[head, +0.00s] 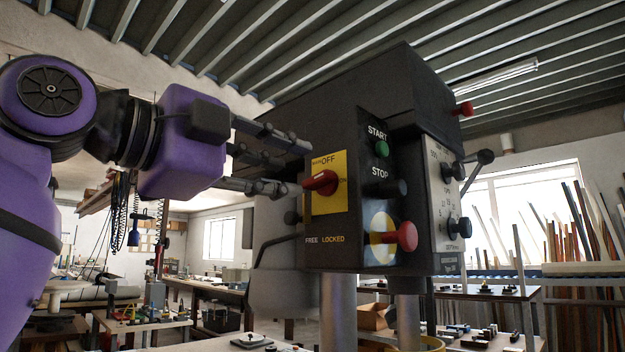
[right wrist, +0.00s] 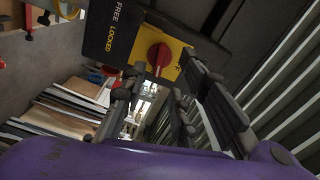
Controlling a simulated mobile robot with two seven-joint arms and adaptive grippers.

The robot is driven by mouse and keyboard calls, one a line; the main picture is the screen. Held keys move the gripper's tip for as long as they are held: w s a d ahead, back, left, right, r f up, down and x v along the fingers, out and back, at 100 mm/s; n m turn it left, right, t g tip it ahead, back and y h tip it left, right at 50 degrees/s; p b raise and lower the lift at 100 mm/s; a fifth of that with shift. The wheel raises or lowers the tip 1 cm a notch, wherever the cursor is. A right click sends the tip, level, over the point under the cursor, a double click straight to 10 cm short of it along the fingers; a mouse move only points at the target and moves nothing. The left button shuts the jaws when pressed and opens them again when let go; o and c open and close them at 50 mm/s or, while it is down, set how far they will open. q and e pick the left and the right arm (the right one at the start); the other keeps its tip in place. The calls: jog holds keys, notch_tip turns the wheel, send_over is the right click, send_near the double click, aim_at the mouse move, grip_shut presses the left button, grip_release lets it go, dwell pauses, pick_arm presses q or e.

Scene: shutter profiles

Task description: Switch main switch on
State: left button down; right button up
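The main switch (head: 321,182) is a red rotary knob on a yellow plate (head: 336,202), on the side of a dark machine control box (head: 350,110). "OFF" is readable at the plate's top. The knob's grip lies roughly sideways in the head view. My right gripper (head: 291,165) is in front of the plate with its fingers spread and pointing at it. In the right wrist view the red knob (right wrist: 159,56) shows between the spread fingertips (right wrist: 161,72). I see no clear contact; the exact gap cannot be told. My left gripper is not in view.
Beside the plate, the box has a green START button (head: 382,149), a dark STOP button (head: 389,187) and a red knob (head: 402,236) on a yellow disc. A lever (head: 477,170) sticks out at right. Workbenches (head: 215,288) stand behind and below.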

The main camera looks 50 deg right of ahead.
aim_at(312, 179)
jog(key=d, duration=0.5)
jog(key=shift+s+d, duration=0.25)
jog(key=shift+s, duration=0.1)
grip_shut()
